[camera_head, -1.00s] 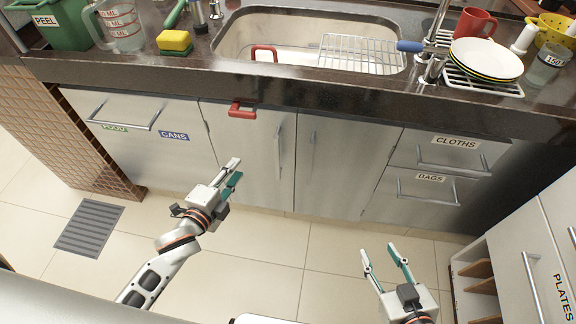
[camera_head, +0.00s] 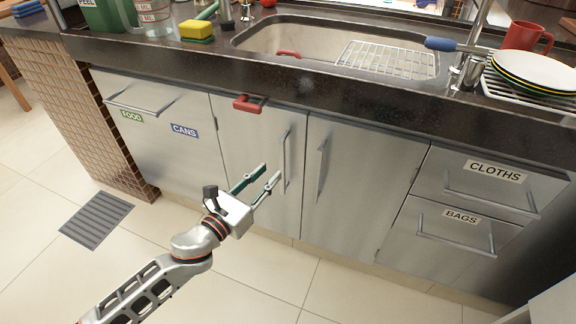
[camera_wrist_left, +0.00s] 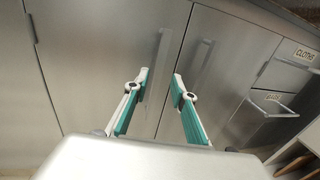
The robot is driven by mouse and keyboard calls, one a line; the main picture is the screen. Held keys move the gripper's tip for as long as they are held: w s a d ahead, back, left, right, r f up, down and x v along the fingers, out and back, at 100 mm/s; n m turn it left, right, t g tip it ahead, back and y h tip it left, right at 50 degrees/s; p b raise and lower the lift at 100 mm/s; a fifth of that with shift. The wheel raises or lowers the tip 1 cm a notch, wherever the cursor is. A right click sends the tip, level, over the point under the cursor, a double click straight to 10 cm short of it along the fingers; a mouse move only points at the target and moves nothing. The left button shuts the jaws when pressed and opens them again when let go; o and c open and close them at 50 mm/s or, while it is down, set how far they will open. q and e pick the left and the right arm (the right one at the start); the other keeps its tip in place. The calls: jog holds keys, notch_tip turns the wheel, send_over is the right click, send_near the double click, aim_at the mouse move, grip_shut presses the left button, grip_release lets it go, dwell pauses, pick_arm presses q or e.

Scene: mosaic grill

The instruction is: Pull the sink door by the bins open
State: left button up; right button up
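The sink door by the bins (camera_head: 245,140) is a closed metal panel right of the FOOD and CANS bin front. Its upright bar handle (camera_head: 284,160) is near its right edge. My left gripper (camera_head: 270,174) is open and empty, low in front of this door, with its fingertips just left of the handle's lower part in the head view. In the left wrist view the open fingers (camera_wrist_left: 160,82) point at the cabinet front, and the handle (camera_wrist_left: 163,70) appears between them. I cannot tell the remaining distance. My right gripper is not in view.
The other sink door (camera_head: 345,190) is closed beside it, with its own handle (camera_head: 321,165). A red towel-bar-like piece (camera_head: 248,104) sticks out above the door. CLOTHS (camera_head: 495,172) and BAGS drawers are at right. Floor in front is clear.

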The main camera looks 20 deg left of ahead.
aim_at(281, 160)
pick_arm(q)
jog(key=shift+b+x, duration=0.45)
jog(key=shift+x, duration=3.45)
jog(key=shift+r, duration=0.1)
grip_shut()
